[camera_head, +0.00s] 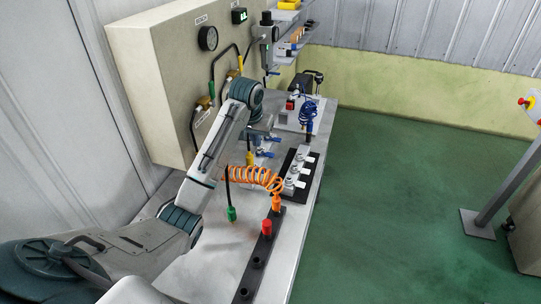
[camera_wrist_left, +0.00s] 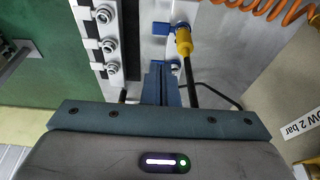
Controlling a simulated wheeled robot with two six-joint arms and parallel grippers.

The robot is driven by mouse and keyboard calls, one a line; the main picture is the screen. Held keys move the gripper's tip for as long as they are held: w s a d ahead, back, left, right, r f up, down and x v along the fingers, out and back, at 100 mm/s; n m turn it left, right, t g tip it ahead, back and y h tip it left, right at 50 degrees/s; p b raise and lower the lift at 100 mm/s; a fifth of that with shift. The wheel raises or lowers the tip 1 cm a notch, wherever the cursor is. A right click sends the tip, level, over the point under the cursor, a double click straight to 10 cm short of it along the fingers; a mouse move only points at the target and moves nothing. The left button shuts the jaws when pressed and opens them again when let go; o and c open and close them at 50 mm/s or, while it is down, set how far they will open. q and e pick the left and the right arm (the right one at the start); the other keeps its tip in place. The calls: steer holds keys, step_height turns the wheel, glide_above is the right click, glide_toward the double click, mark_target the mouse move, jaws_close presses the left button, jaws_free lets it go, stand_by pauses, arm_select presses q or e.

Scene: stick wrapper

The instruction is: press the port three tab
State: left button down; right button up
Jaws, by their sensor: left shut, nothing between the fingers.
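A black strip with a row of metal ports and white tabs (camera_head: 297,170) runs along the right side of the bench. Port numbers cannot be read, so I cannot tell which is port three. In the left wrist view, several metal ports (camera_wrist_left: 108,45) with white tabs (camera_wrist_left: 91,44) line the strip at upper left. My left gripper (camera_head: 274,137) is left of the strip, beside the blue-handled valves. In the left wrist view its fingers (camera_wrist_left: 160,78) are shut and empty, right of the ports and apart from them. My right gripper is not in view.
A yellow connector (camera_wrist_left: 183,40) hangs close right of my fingers. An orange coiled hose (camera_head: 258,178), a green plug (camera_head: 232,214) and a red plug (camera_head: 267,227) are nearer. A panel with a gauge (camera_head: 208,38) stands behind.

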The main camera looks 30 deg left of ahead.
arm_select(q)
steer(key=p, duration=0.3)
glide_toward(262, 170)
steer(key=p+x, duration=0.2)
steer(key=x, duration=0.3)
steer(key=shift+w+a+f, duration=0.15)
steer(key=shift+w, duration=0.15)
steer(key=shift+f, duration=0.6)
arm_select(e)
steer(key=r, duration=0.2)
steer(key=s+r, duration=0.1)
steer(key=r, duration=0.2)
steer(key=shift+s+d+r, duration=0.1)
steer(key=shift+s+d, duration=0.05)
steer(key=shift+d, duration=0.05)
